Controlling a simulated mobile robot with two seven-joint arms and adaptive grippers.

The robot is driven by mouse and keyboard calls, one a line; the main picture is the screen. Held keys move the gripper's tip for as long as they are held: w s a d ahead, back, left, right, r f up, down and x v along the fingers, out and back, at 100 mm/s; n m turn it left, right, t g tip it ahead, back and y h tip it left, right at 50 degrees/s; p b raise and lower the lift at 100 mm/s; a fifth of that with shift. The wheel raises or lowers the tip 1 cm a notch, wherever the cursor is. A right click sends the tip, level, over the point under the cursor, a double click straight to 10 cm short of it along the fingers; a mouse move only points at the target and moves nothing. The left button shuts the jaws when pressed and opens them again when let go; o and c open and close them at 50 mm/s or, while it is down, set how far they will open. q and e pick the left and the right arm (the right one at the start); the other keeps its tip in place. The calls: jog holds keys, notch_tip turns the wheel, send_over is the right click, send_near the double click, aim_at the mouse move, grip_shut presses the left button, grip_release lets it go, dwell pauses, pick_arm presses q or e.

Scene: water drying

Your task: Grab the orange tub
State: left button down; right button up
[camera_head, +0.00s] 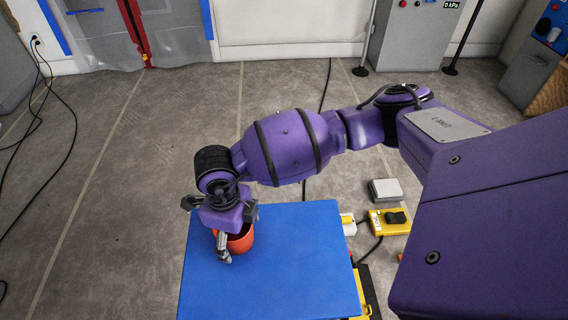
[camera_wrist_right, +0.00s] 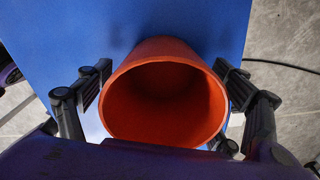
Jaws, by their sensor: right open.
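The orange tub (camera_head: 242,240) stands on the blue tabletop (camera_head: 270,275), near its far left part. My right gripper (camera_head: 222,240) is over the tub and hides part of it in the head view. In the right wrist view the tub (camera_wrist_right: 165,95) is in the middle with its open mouth towards the camera, and it looks empty inside. The fingers of my right gripper (camera_wrist_right: 165,90) are spread, one on each side of the tub. I cannot tell whether either finger touches its wall. My left gripper is not in view.
A yellow box with a black top (camera_head: 390,221) and a grey-white box (camera_head: 385,190) lie on the floor right of the table. Black cables (camera_head: 40,120) run over the floor at left. The rest of the blue tabletop is clear.

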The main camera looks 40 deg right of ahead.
jog(key=shift+w, duration=0.15)
jog(key=c, duration=1.2)
jog(key=shift+c, duration=0.2)
